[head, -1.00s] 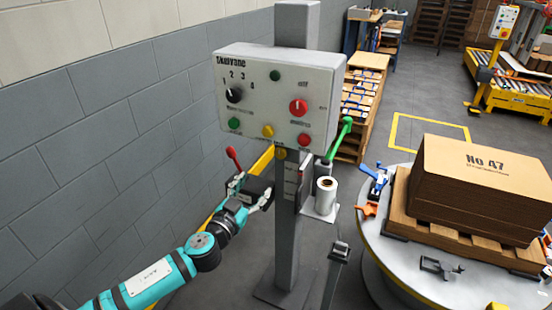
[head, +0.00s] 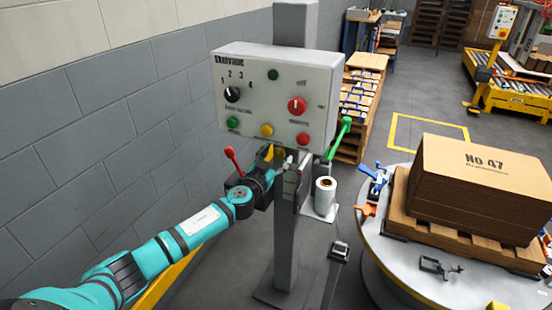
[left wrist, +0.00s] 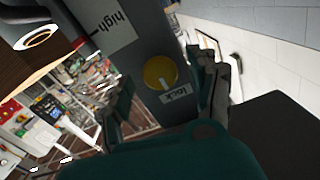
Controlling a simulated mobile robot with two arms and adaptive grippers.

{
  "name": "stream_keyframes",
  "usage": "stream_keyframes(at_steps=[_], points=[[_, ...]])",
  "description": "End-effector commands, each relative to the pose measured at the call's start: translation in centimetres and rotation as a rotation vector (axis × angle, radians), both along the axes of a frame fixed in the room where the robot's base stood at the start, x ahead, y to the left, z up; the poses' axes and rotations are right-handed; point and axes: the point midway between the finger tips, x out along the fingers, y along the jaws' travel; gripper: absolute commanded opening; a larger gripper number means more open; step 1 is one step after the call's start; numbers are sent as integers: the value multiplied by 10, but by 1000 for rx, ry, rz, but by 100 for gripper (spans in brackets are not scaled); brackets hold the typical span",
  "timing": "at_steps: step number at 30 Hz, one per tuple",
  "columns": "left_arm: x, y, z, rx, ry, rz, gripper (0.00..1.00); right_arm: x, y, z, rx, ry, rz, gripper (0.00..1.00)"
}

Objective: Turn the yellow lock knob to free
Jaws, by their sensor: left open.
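The yellow lock knob (left wrist: 160,72) is a round disc on the grey post in the left wrist view. A pale mark on it points toward the "lock" label (left wrist: 175,95). In the head view the knob (head: 280,152) shows small and partly covered, just below the control box. My left gripper (head: 281,163) is at the post there. In the left wrist view the open fingers of my left gripper (left wrist: 166,92) lie on either side of the knob, and I see no clear contact. My right gripper is in neither view.
The control box (head: 255,90) with several knobs and buttons is just above my left gripper. A red-knobbed lever (head: 231,155) is left of the post, a green lever (head: 342,130) right. A turntable (head: 390,275) holds a stacked pallet. A block wall (head: 120,110) bounds the left.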

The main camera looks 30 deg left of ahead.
Motion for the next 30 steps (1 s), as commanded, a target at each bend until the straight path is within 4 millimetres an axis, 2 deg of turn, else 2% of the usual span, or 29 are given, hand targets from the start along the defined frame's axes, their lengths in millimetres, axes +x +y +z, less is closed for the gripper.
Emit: stream_keyframes(at_steps=[7,19,30], points=[[0,0,0,0,0,0,59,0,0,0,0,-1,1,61],[0,0,0,0,0,0,7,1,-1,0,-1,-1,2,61],[0,0,-1,58,3,0,6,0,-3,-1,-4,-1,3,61]])
